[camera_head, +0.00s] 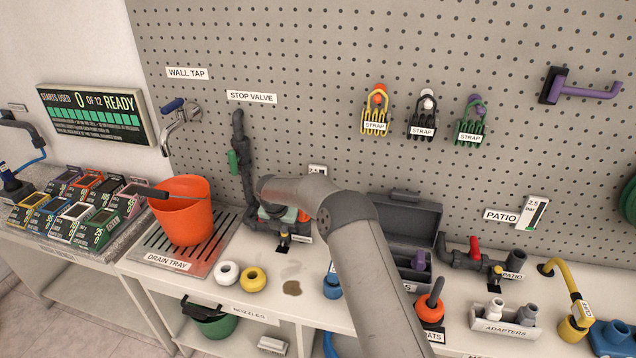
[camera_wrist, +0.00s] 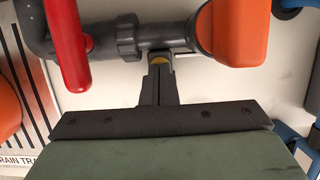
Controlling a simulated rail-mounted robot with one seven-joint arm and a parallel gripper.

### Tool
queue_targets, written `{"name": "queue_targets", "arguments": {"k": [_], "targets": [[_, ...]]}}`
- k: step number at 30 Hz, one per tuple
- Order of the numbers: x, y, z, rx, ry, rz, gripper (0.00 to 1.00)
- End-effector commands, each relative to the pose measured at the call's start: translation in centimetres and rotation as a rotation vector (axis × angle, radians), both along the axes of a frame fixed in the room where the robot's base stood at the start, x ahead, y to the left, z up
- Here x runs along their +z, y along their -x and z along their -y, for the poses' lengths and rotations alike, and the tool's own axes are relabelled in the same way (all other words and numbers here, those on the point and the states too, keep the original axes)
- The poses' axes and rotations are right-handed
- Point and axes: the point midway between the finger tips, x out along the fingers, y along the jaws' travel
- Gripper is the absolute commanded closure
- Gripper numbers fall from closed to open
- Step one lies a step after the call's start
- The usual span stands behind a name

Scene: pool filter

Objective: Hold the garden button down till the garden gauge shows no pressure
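My gripper (camera_head: 284,238) is over the grey pipe assembly on the bench, right of the drain tray. In the wrist view its dark fingers (camera_wrist: 158,72) are together, with nothing seen between them. Their tips are at a small yellowish part (camera_wrist: 159,57) beside the grey pipe (camera_wrist: 125,42), probably the garden button. The tips hide most of it, and I cannot tell whether it is pressed down. A red lever (camera_wrist: 68,45) crosses the pipe. A white plate (camera_head: 317,169) on the wall, perhaps the garden gauge, is mostly behind my arm; no reading shows.
An orange part (camera_wrist: 235,30) sits close right of the fingers. The orange bucket (camera_head: 182,212) stands on the drain tray (camera_head: 205,262). The patio gauge (camera_head: 536,212) reads 2.5 bar, above the patio pipe (camera_head: 465,260). A dark open toolbox (camera_head: 405,218) is right of my arm.

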Motion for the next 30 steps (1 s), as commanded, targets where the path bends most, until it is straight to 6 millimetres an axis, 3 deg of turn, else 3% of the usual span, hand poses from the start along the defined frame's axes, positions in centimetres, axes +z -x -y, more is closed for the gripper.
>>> {"name": "queue_targets", "arguments": {"k": [8, 30], "targets": [[0.2, 0.1, 0.0, 0.0, 0.001, -0.004, 1.0], [7.1, 0.0, 0.0, 0.001, 0.001, 0.0, 1.0]]}}
